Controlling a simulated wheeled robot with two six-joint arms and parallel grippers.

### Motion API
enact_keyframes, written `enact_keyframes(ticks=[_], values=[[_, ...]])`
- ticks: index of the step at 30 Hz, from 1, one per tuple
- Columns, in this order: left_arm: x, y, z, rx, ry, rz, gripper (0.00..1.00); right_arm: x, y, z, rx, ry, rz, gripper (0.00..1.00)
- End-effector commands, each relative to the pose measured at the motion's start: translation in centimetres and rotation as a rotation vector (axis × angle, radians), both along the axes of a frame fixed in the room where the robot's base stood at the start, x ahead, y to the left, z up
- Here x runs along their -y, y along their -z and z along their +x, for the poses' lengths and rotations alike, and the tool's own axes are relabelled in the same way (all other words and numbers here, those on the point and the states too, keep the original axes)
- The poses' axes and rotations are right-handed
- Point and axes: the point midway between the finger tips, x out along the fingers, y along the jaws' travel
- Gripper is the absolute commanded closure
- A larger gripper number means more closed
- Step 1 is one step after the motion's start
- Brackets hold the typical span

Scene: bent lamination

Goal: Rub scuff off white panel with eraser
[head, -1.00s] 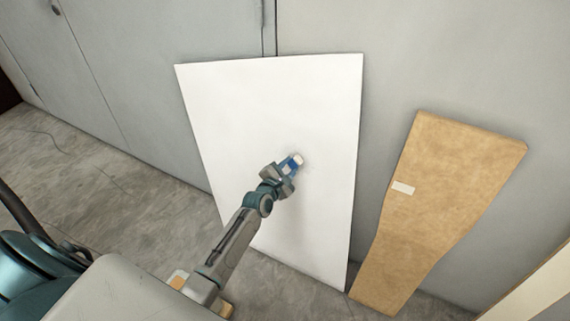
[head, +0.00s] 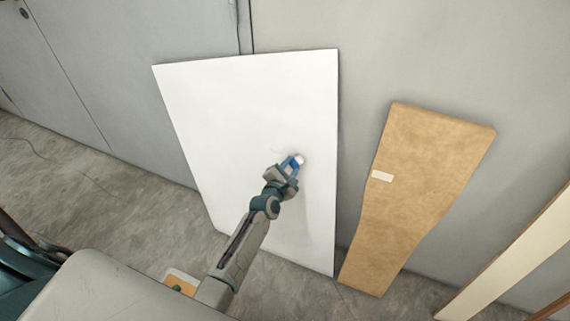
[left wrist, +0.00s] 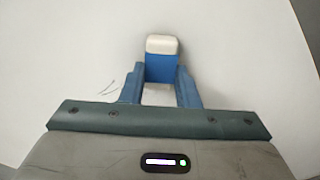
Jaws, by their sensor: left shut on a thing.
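The white panel (head: 240,100) leans against the grey wall. My left gripper (head: 291,167) is in front of the panel, right of its middle, and is shut on the eraser (head: 299,159). In the left wrist view the eraser (left wrist: 161,58) has a white end and a blue sleeve, with the gripper fingers (left wrist: 160,88) on both sides of the sleeve. Its white end points at the panel; whether it touches cannot be told. Thin dark scuff lines (left wrist: 108,88) show on the panel left of the gripper in the wrist view. My right gripper is not in view.
A bent brown board (head: 430,170) with a small pale label (head: 382,176) leans on the wall right of the panel. A pale board (head: 510,262) stands at the far right. Bare grey floor (head: 100,185) lies at the left.

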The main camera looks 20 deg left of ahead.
Motion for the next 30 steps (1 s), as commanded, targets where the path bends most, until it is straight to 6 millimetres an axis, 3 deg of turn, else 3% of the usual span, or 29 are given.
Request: enact_keyframes(ticks=[15,23,30], values=[[3.4,0.0,0.1,0.001,0.001,-0.001,0.90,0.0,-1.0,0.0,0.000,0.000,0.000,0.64],[3.4,1.3,-0.3,-0.001,0.001,0.000,0.90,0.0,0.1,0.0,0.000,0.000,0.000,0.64],[2.3,1.2,-0.2,0.001,0.000,0.002,0.90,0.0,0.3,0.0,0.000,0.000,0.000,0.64]])
